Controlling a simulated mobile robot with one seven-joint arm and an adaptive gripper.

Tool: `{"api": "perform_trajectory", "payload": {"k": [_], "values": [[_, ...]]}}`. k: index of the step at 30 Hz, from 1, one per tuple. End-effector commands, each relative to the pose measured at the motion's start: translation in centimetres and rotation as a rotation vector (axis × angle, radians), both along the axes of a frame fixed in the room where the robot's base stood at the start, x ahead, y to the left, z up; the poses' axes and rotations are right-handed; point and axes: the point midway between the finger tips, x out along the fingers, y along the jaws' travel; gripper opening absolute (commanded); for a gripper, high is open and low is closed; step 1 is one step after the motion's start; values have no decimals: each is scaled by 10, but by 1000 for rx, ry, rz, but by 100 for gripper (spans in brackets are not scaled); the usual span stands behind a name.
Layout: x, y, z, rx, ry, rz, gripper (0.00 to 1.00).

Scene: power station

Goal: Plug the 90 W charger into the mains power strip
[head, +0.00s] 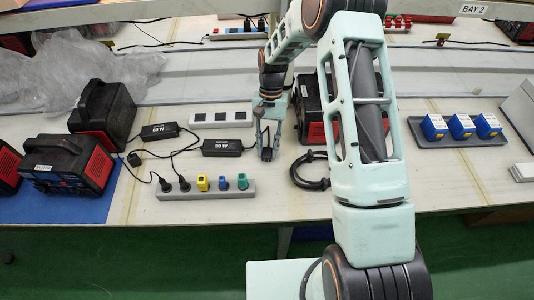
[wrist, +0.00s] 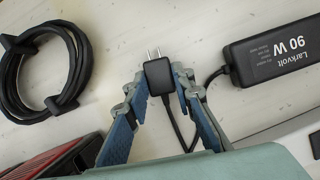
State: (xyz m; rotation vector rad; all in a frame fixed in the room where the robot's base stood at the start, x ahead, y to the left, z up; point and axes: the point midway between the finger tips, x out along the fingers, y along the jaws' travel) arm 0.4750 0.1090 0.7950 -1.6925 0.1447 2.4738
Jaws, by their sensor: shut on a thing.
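My gripper (head: 268,152) is shut on a small black two-prong plug (wrist: 159,76), which shows between its fingertips in the wrist view, prongs pointing up the picture. A cable runs down from the plug behind the finger. The 90 W charger (head: 222,147) is a black brick left of my gripper in the head view; it also shows at right in the wrist view (wrist: 275,52). A grey strip (head: 248,195) in front holds two black plugs and yellow, blue and green ones. A white strip (head: 220,119) with three dark openings lies behind the charger. I cannot tell which strip is mains.
Another black charger (head: 160,131) lies left. A coiled black cable (head: 311,172) lies right of my gripper. Black-red power units (head: 103,112) stand left, and another (head: 313,112) stands behind my arm. A tray (head: 461,140) of blue boxes is at right.

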Motion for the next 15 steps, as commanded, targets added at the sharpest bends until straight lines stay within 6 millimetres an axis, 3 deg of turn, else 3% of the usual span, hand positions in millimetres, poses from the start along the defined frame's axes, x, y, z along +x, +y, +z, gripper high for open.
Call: {"api": "perform_trajectory", "payload": {"k": [15], "values": [[0, 0, 19, 0, -1, 0, 0]]}}
